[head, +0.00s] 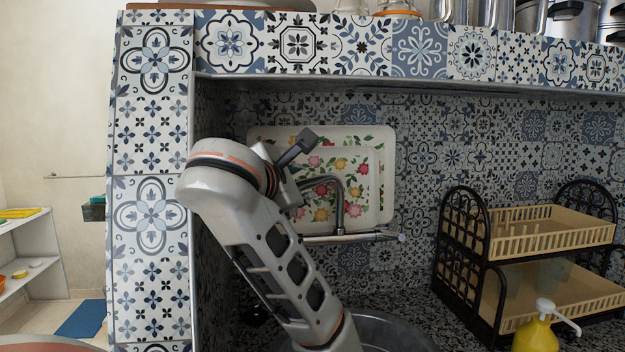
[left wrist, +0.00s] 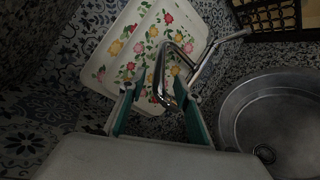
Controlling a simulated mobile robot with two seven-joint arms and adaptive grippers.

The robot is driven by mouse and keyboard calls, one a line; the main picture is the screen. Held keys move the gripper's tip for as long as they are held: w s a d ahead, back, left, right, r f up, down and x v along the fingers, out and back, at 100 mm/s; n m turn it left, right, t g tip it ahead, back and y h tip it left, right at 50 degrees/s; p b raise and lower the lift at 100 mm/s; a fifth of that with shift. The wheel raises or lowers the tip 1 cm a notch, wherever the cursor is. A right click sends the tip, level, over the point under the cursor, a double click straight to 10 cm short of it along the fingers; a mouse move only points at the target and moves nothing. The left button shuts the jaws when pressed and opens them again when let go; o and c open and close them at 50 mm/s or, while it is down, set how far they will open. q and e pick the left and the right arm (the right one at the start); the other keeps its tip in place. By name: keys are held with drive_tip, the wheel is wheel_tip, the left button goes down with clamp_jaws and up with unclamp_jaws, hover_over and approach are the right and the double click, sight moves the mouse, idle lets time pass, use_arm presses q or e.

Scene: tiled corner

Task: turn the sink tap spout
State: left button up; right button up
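The sink tap spout (head: 341,196) is a curved metal pipe in front of a floral tray in the head view. The metal tap body (head: 350,238) runs level below it. In the left wrist view the spout (left wrist: 159,76) appears between the two fingers of my left gripper (left wrist: 160,95), which are apart. I cannot tell whether either finger touches it. In the head view my left wrist and arm stand left of the spout and hide most of the gripper. The sink basin (left wrist: 275,118) is a round metal bowl at the right of the wrist view. My right gripper is not in view.
The floral tray (head: 359,153) leans on the tiled wall behind the spout. A dark dish rack (head: 464,232) and a yellow soap bottle (head: 535,337) stand at the right. A tiled pillar (head: 152,200) and overhead shelf (head: 420,52) frame the corner closely.

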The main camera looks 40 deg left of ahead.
sight(308, 182)
use_arm(q)
drive_tip(key=shift+a+r+p, duration=0.1)
drive_tip(key=shift+r+p, duration=0.05)
drive_tip(key=shift+p, duration=0.2)
drive_tip(key=p+x, duration=0.2)
drive_tip(key=p, duration=0.1)
drive_tip(key=x, duration=0.1)
drive_tip(key=b+x, duration=0.1)
drive_tip(key=x, duration=0.2)
drive_tip(key=shift+w+f+b, duration=0.35)
drive_tip(key=shift+w+a, duration=0.2)
drive_tip(key=shift+w, duration=0.05)
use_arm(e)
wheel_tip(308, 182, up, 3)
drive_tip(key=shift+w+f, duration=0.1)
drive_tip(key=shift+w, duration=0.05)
use_arm(q)
clamp_jaws()
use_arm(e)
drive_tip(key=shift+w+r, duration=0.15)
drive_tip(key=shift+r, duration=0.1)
